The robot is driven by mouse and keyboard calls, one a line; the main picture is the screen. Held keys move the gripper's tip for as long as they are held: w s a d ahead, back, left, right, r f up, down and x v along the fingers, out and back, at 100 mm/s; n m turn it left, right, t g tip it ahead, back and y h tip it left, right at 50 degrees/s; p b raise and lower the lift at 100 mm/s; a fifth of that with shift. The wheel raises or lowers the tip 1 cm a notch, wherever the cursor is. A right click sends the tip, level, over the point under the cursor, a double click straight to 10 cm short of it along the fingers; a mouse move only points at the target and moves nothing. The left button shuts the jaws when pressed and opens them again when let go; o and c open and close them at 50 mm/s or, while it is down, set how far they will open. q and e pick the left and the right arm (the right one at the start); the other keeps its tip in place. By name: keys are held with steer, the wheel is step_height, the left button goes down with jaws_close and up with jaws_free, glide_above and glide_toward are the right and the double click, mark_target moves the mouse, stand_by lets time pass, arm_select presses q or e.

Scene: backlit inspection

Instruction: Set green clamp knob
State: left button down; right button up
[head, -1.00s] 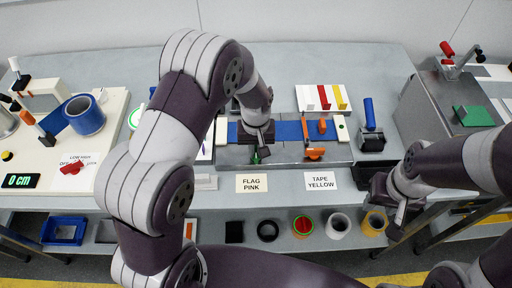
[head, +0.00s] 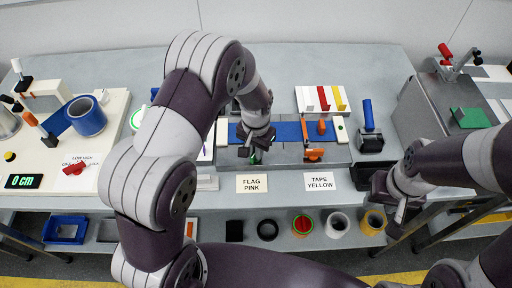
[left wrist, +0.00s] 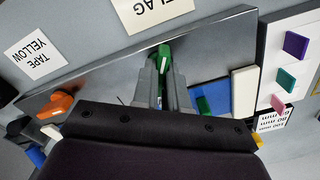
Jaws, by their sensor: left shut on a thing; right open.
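The green clamp knob (head: 254,158) is on the front of the grey metal fixture (head: 283,154), mostly hidden by my left gripper in the head view. In the left wrist view the green knob (left wrist: 165,57) shows as an elongated handle between the fingertips. My left gripper (head: 252,150) is shut on it; its grey fingers also show in the left wrist view (left wrist: 160,72). An orange knob (head: 314,154) sits further right on the fixture. My right gripper (head: 382,192) is open and empty in front of the table's right part.
Blue tape (head: 285,131) runs along the fixture. A label reading FLAG PINK (head: 252,184) and one reading TAPE YELLOW (head: 321,181) lie in front. A blue-handled roller (head: 370,130) stands right of the fixture. A white holder with coloured flags (head: 308,93) is behind it.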

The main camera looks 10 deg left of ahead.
arm_select(q)
steer(key=m+p, duration=0.1)
steer(key=m, duration=0.4)
steer(key=shift+w+r+m, duration=0.1)
steer(key=shift+m, duration=0.2)
steer(key=m, duration=0.5)
steer(key=shift+m+p, duration=0.3)
steer(key=shift+m, duration=0.3)
steer(key=c, duration=1.2)
jaws_free()
steer(key=shift+o, duration=0.2)
step_height(320, 180, up, 13)
steer(key=b, duration=0.1)
steer(key=shift+f+b, duration=0.2)
steer(key=shift+b, duration=0.2)
